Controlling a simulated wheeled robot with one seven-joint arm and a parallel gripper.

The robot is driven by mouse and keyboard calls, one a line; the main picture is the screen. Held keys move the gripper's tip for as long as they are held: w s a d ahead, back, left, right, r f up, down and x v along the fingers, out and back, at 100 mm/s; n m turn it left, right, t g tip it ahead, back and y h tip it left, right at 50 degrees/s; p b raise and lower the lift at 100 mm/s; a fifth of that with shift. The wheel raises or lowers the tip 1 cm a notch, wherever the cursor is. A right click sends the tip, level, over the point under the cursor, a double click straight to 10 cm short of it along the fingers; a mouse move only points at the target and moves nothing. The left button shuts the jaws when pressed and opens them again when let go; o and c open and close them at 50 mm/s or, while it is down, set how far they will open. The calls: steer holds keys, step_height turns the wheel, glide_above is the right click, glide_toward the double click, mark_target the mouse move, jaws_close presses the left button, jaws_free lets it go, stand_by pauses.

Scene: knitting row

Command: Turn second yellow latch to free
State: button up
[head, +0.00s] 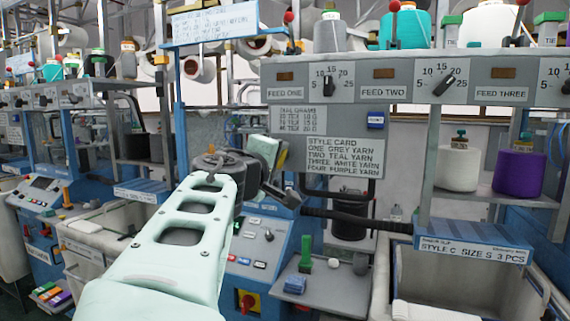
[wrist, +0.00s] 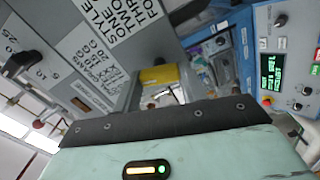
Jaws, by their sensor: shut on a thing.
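My gripper (head: 266,152) is at the end of my raised pale arm in the head view, in front of the machine below the feed panel. The arm hides much of what is behind it. In the wrist view the pale hand and its dark edge fill the bottom, and a yellow part, which looks like the latch (wrist: 158,76), shows just beyond that edge. My gripper is shut on it, with the fingertips mostly hidden. Which way the latch is turned is not clear.
The style card (head: 351,157) and feed dials (head: 329,86) are on the grey panel above. A blue control panel (head: 258,245) with buttons is below, beside a grey shelf (head: 335,292) with small items. A pale bin (head: 460,285) stands at right.

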steer(key=shift+n, duration=1.6)
steer(key=o, duration=1)
